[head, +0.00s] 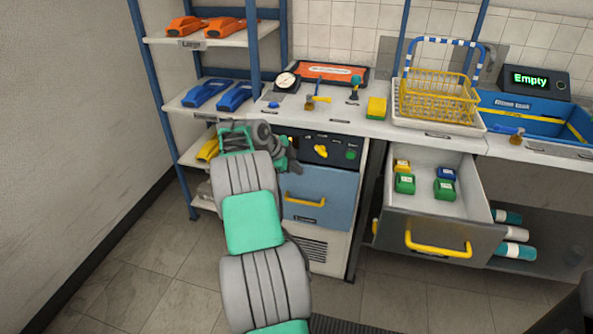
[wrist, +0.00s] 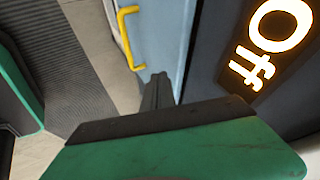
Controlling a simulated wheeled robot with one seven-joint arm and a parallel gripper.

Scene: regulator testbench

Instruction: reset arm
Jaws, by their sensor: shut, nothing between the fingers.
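My arm reaches up from the bottom of the head view, and my gripper (head: 294,168) is in front of the blue-fronted cabinet (head: 318,200). In the wrist view my gripper (wrist: 157,82) is shut and empty, its fingertips close together. A yellow handle (wrist: 127,35) and a dark panel with a glowing "Off" label (wrist: 262,50) show beyond it. The gripper's exact distance from the cabinet front cannot be told. In the head view the control panel (head: 310,148) carries a yellow knob (head: 321,151) and a green button.
An open drawer (head: 440,205) juts out at right, holding several small green, yellow and blue blocks. A shelf rack (head: 205,97) stands at left. The worktop holds a gauge (head: 286,82), a yellow basket (head: 438,98) and a blue tray (head: 520,115). The floor at left is clear.

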